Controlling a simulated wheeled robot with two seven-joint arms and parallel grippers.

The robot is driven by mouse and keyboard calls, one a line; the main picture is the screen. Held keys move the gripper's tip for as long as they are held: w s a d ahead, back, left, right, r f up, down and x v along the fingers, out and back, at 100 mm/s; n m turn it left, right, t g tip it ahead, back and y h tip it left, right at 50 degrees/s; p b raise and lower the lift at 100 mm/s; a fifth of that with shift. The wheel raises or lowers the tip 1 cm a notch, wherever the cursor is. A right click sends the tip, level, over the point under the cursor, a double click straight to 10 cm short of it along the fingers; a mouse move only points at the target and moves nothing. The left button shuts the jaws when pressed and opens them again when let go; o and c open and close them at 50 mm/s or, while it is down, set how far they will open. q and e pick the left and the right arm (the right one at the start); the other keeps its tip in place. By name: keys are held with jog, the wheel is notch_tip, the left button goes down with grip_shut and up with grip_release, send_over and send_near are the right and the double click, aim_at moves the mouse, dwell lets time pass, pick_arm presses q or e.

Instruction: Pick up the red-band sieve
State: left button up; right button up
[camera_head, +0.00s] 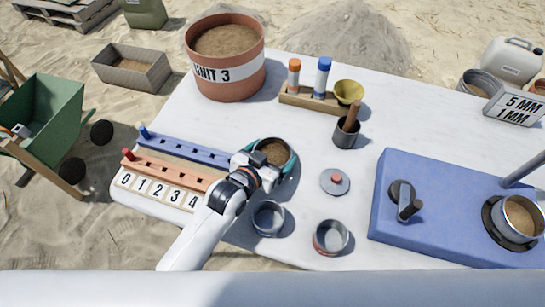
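The red-band sieve (331,237) is a small round metal cup with a red stripe, upright near the table's front edge. A similar grey-blue sieve (268,218) stands to its left. My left gripper (258,164) is up and to the left of the red-band sieve, apart from it, at a teal-edged round container (290,161) with brown sand in it. The arm hides part of that container, and whether the fingers are closed on it is unclear. My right gripper is not in view.
A grey lid with a red knob (335,181) lies behind the red-band sieve. A blue machine base (440,235) is to the right. Blue and orange peg rails (160,172) lie at left. A dark cup (346,134) and tube rack (310,101) stand farther back.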

aim_at(272, 160)
pick_arm(q)
jog(key=c, duration=0.5)
notch_tip(272, 160, up, 10)
jog(key=shift+r+p, duration=0.1)
jog(key=shift+p, duration=0.45)
